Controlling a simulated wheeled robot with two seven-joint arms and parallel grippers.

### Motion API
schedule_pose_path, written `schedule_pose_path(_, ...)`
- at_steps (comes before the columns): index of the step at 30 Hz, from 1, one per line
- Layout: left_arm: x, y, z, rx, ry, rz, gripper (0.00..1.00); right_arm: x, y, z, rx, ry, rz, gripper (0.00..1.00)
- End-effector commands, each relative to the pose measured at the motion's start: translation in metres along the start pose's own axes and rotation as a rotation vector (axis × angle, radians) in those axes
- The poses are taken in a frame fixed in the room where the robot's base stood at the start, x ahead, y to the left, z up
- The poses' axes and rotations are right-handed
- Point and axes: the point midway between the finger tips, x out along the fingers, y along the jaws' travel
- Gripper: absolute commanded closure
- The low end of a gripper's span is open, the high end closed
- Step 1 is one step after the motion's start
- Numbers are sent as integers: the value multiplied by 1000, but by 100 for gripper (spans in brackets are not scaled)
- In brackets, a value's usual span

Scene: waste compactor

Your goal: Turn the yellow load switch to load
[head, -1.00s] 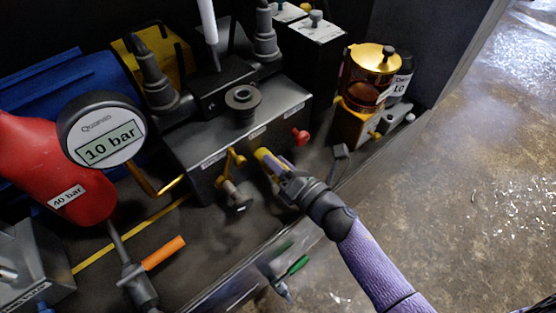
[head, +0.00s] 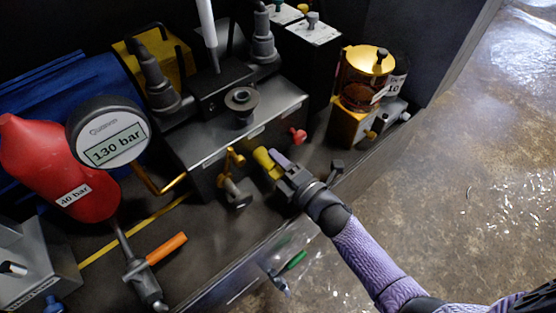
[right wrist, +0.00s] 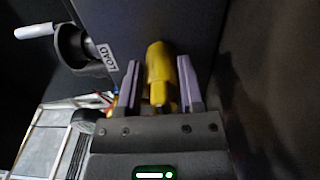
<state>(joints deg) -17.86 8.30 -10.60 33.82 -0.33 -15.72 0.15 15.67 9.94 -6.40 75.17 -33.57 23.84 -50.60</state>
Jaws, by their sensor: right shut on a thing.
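The yellow load switch (head: 263,157) sticks out from the front of the grey valve block (head: 250,118), right of a brass fitting. My right gripper (head: 275,168) reaches it from the lower right and is shut on it. In the right wrist view the yellow switch (right wrist: 159,72) stands between the two purple-grey fingers (right wrist: 160,88). The round gauge (head: 108,132) reads 130 bar. My left gripper is not in view.
A red accumulator (head: 55,170) and an orange-handled lever (head: 166,249) are at the left. A brass-and-glass unit (head: 362,85) stands at the back right. Open floor lies right.

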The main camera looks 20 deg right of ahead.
Motion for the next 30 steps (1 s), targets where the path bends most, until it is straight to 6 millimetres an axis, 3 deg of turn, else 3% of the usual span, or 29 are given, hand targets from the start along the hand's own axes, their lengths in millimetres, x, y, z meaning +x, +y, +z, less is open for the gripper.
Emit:
schedule_pose_path(19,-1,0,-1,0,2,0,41,-1,-2,-1,48,1,-4,100)
schedule_pose_path(20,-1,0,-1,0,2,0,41,-1,-2,-1,48,1,-4,50)
schedule_pose_path(21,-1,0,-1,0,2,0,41,-1,-2,-1,48,1,-4,46)
schedule_pose_path(30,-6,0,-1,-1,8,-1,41,-10,1,0,47,-1,-2,46)
